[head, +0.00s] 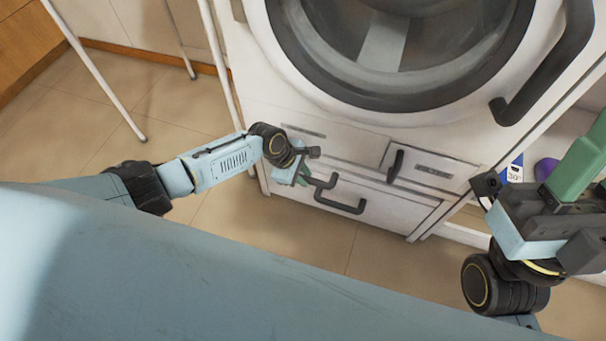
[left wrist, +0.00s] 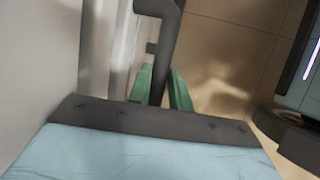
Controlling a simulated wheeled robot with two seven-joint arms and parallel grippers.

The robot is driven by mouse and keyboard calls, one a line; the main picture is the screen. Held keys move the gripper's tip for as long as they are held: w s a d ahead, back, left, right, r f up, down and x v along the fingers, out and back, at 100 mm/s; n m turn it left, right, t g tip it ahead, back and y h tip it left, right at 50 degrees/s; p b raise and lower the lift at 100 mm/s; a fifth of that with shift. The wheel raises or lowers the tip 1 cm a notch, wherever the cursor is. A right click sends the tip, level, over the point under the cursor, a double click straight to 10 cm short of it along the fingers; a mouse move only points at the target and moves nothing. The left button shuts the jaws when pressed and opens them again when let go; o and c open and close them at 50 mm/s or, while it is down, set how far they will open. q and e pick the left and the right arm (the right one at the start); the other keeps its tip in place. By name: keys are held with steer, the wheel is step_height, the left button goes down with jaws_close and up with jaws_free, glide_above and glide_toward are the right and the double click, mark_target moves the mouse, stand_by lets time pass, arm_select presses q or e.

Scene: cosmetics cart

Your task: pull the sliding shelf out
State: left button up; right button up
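The low white panel (head: 391,206) under the round door looks like the front of the sliding shelf, and it appears flush with the machine. It carries a dark bent handle (head: 341,207). My left gripper (head: 304,178) is at the left end of this handle. In the left wrist view, the dark handle (left wrist: 167,38) runs down between the green fingers of the left gripper (left wrist: 161,88). The fingers stand a little apart, and I cannot tell if they press on it. My right gripper (head: 588,150) is at the right edge, away from the handle, its fingertips partly cut off.
A white machine with a round glass door (head: 400,50) stands above the panel. A smaller upper drawer has its own dark handle (head: 395,166). A large dark door handle (head: 548,65) sticks out at the upper right. A thin white rack leg (head: 98,75) stands at left. Tiled floor in front is clear.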

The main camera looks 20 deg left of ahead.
arm_select(q)
jaws_close()
